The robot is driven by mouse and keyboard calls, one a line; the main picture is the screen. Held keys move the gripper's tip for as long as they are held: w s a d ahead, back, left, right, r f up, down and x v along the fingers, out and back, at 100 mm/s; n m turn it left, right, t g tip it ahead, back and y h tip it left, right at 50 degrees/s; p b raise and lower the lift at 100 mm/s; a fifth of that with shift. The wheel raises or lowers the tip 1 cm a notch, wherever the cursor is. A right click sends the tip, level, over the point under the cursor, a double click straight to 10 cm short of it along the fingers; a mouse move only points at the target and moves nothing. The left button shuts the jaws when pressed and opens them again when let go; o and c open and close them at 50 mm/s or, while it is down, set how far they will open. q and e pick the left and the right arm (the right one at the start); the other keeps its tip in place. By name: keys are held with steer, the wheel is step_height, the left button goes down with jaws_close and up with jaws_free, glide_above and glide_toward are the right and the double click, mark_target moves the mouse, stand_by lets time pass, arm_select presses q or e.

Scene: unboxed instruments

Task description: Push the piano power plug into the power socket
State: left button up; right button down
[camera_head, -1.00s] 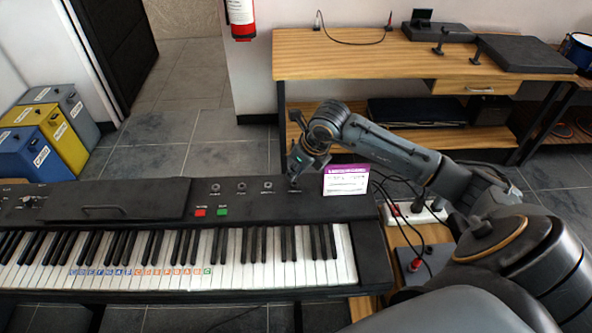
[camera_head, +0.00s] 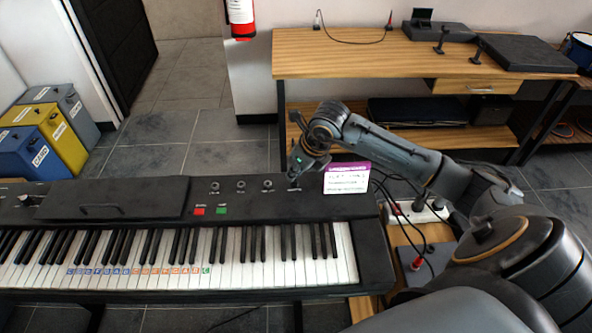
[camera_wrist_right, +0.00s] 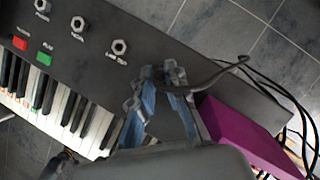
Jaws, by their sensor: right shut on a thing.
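My right gripper (camera_head: 296,174) points down at the right end of the row of sockets on the piano's (camera_head: 120,205) black top panel. In the wrist view its blue-grey fingers (camera_wrist_right: 166,84) are shut on the power plug (camera_wrist_right: 174,72), a small dark piece mostly hidden between them. A dark cable (camera_wrist_right: 215,74) runs from it to the right. The power socket under the plug is hidden by the gripper, so I cannot tell how far in the plug is. Other round sockets (camera_wrist_right: 119,47) show to the left. My left gripper is not in view.
A purple-and-white card box (camera_head: 346,179) stands on the piano close to the right of the gripper. A white power strip (camera_head: 413,211) with cables lies to the right. A wooden desk (camera_head: 350,60) stands behind.

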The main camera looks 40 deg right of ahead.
steer(key=shift+f+b, duration=0.55)
steer(key=shift+f, duration=0.1)
steer(key=c, duration=1.3)
jaws_free()
steer(key=shift+r, duration=0.1)
steer(key=v, duration=1.1)
steer(key=shift+s+d+r, duration=0.1)
steer(key=shift+s+r, duration=0.1)
steer(key=shift+r, duration=0.1)
